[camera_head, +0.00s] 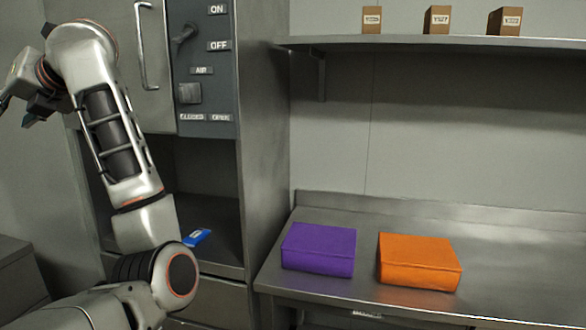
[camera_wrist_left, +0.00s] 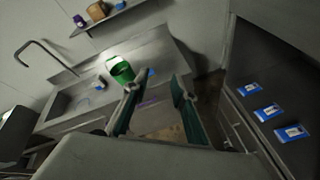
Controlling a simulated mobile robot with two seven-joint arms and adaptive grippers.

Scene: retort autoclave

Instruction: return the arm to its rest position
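My left arm (camera_head: 115,135) comes in from the bottom left of the head view, rises in front of the cabinet and bends over at the top toward the left edge. My left gripper is at that left edge and only partly visible there. In the left wrist view, the fingers of my left gripper (camera_wrist_left: 156,85) stand apart with nothing between them, over open floor and the counter beyond. My right gripper is in neither view.
The steel autoclave cabinet (camera_head: 263,130) with its switch panel (camera_head: 206,60) stands close behind the arm. A purple box (camera_head: 318,249) and an orange box (camera_head: 418,262) sit on the steel counter (camera_head: 510,240).

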